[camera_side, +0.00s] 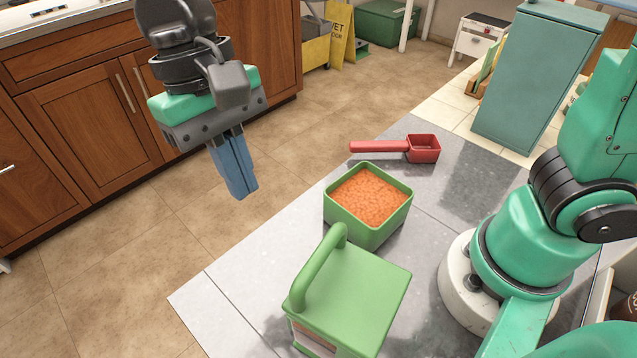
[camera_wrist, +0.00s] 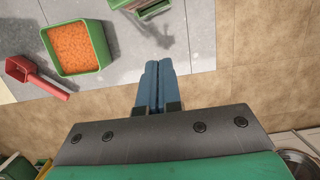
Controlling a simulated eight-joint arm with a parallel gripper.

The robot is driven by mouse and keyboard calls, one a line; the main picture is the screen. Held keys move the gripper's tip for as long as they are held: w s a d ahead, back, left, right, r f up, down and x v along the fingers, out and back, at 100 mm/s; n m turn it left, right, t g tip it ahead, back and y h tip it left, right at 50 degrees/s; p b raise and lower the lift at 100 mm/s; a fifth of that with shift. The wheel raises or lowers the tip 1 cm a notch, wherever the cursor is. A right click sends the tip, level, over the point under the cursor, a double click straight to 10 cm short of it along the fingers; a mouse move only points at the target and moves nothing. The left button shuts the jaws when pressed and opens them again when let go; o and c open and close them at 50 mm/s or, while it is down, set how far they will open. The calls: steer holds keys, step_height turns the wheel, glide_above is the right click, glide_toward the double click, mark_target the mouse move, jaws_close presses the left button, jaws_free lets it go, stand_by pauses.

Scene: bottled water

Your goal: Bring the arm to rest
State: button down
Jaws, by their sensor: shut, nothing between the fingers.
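My gripper (camera_side: 241,192) hangs in the air at the upper left of the side view, beyond the table's edge and over the tiled floor. Its blue fingers are shut together with nothing between them, and they point down. In the wrist view my gripper (camera_wrist: 158,64) shows its fingertips near the table's edge in the picture. It touches nothing that I can see.
On the grey table (camera_side: 235,290) stand a green box of orange grains (camera_side: 368,197), a red scoop (camera_side: 424,149) and a green container with a handle (camera_side: 355,300). A teal cabinet (camera_side: 530,75) stands behind. Wooden cupboards (camera_side: 80,110) are at left. Floor (camera_side: 150,270) below my gripper is clear.

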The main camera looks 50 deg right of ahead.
steer(key=w+d+f+t, duration=0.1)
steer(key=d+f+t, duration=0.1)
steer(key=d+t, duration=0.3)
steer(key=w+d+f+t, duration=0.1)
steer(key=d+t, duration=0.4)
steer(key=d, duration=0.9)
steer(key=shift+w+d+f, duration=0.15)
steer(key=shift+d+f, duration=0.15)
steer(key=shift+f, duration=0.3)
